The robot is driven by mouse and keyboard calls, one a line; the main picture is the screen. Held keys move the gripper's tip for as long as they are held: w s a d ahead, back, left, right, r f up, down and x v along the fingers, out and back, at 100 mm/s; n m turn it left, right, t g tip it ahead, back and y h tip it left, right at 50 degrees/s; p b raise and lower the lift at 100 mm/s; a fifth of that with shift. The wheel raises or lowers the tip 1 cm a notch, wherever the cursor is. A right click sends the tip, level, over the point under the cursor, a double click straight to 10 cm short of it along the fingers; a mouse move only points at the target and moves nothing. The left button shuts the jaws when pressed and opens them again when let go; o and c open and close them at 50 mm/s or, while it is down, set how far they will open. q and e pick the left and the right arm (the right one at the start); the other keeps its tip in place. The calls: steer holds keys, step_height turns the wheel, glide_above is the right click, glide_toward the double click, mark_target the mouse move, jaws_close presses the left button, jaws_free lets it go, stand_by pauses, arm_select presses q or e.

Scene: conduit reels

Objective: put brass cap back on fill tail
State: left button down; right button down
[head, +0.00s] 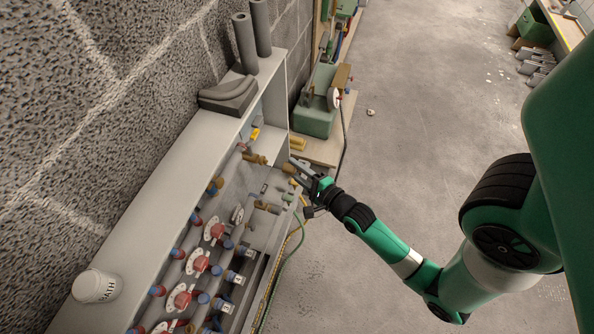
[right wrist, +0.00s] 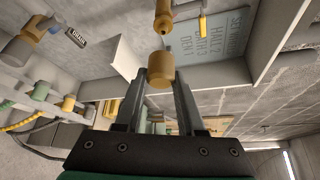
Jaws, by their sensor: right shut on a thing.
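The brass cap (right wrist: 161,70) is a short tan cylinder between the fingertips of my right gripper (right wrist: 164,82) in the right wrist view. The gripper is shut on it. In the head view my right gripper (head: 297,167) reaches into the open end of the wall cabinet, with the cap (head: 287,168) small at its tips. The brass fill tail (right wrist: 163,20) shows just beyond the cap in the right wrist view, with a visible gap between its narrow end and the cap. In the head view a brass fitting (head: 255,157) lies left of the gripper. My left gripper is not in view.
The cabinet (head: 150,200) holds a manifold with several red valves. A plate with lettering (right wrist: 215,35) is behind the tail. A brass fitting with a drain tag (right wrist: 75,37) and a hose (right wrist: 25,124) are at left. A white tub (head: 97,286) stands on the cabinet top.

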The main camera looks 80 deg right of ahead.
steer(key=shift+w+f+b, duration=0.25)
steer(key=shift+w+b, duration=0.45)
steer(key=shift+w, duration=0.05)
steer(key=shift+w+r+b, duration=0.1)
steer(key=shift+w+b, duration=0.25)
steer(key=shift+b, duration=0.05)
steer(key=shift+w+d+r+b, duration=0.1)
steer(key=shift+w+b, duration=0.15)
steer(key=shift+w, duration=0.4)
steer(key=shift+w+d+r+b, duration=0.1)
steer(key=shift+w+b, duration=0.1)
steer(key=shift+w, duration=0.4)
steer(key=shift+w+b, duration=0.75)
steer(key=shift+b, duration=0.3)
stand_by(1.6)
steer(key=shift+c, duration=2.2)
jaws_free()
steer(key=shift+d, duration=0.1)
